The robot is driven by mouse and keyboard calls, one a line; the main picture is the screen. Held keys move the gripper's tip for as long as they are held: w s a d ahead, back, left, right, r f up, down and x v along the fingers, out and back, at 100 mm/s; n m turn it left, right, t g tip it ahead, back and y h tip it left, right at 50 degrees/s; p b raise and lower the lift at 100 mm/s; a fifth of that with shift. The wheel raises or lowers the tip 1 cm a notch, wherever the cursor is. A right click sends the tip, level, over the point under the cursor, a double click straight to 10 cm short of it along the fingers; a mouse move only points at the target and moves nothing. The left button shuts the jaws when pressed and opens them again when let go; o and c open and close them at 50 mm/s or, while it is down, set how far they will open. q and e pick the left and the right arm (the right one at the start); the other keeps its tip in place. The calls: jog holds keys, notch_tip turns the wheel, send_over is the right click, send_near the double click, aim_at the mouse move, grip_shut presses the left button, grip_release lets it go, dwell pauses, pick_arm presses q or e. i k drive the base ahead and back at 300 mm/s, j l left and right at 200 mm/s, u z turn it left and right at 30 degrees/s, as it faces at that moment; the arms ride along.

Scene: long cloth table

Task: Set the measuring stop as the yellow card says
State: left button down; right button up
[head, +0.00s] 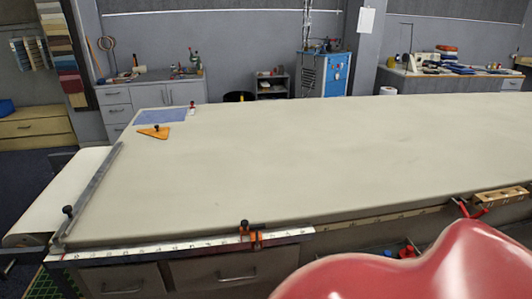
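The measuring stop appears to be the orange clamp with a black knob (245,228) on the white ruler strip (180,246) along the table's front edge. It sits toward the strip's right end. A second orange piece (257,240) is close beside it, and I cannot tell if the two are joined. The ruler's figures are too small to read. No yellow card can be made out in the head view. Neither of my grippers shows in the head view.
The pale cloth table (300,155) is mostly bare. A grey metal bar (92,190) lies along its left edge. An orange triangle (155,132) and blue sheet (160,116) are at the far left. A wooden block (502,195) is at the front right. A glossy red surface covers the lower right.

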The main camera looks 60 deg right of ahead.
aim_at(244, 231)
jog(key=z, duration=1.65)
